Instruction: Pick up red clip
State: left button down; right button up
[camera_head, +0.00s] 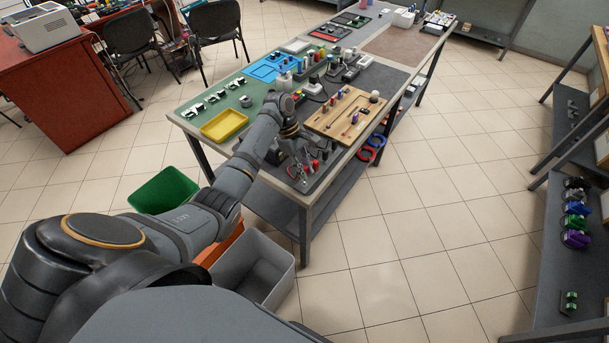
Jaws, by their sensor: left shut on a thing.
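My left arm reaches from the lower left to the near end of the long workbench. My left gripper (303,168) is low over the dark mat there, pointing down, and is shut on a small red thing, which seems to be a red clip (293,171). Another small red piece (316,165) shows just right of the fingers. The fingers partly hide both, and they are too small to tell their exact shape or whether the held one touches the mat. My right gripper is not in view.
A wooden board (343,114) with small parts lies just beyond the gripper. A yellow tray (224,125) and a blue tray (268,69) are on the bench (335,160). A green bin (163,190) and a grey bin (255,268) stand on the floor.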

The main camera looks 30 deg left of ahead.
pick_arm(q)
jog(key=s+a+r+p, duration=0.5)
jog(key=s+a+r, duration=0.3)
jog(key=s+r, duration=0.3)
jog(key=shift+v, duration=0.95)
